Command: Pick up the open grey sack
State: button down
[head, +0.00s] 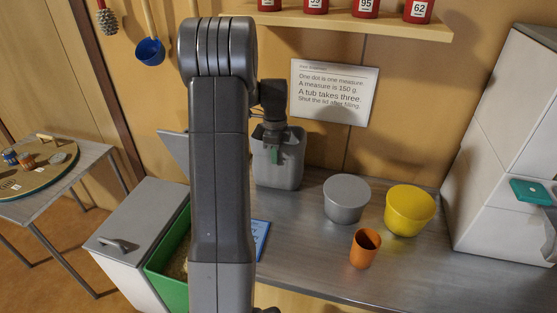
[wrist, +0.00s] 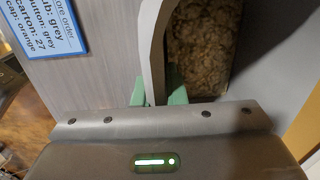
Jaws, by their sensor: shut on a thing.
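The open grey sack (head: 282,177) is at the back of the grey counter, below the wall sign, partly hidden by my arm. In the wrist view its pale wall (wrist: 153,45) runs down between the fingers, and brown flaky contents (wrist: 203,45) show inside. My gripper (head: 275,152) is at the sack's upper front edge. Its green fingertips, also in the wrist view (wrist: 158,92), are shut on the wall, one on each side. The sack looks upright. I cannot tell whether its base touches the counter.
A grey tub (head: 346,200), a yellow tub (head: 410,212) and an orange cup (head: 365,250) stand right of the sack. A white cabinet (head: 500,150) is far right. A green bin (head: 172,262) is at left. A shelf (head: 340,22) hangs above.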

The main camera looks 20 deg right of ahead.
jog(key=shift+s+a, duration=0.1)
notch_tip(320, 180, up, 10)
jog(key=shift+r+b, duration=0.1)
jog(key=shift+b, duration=0.65)
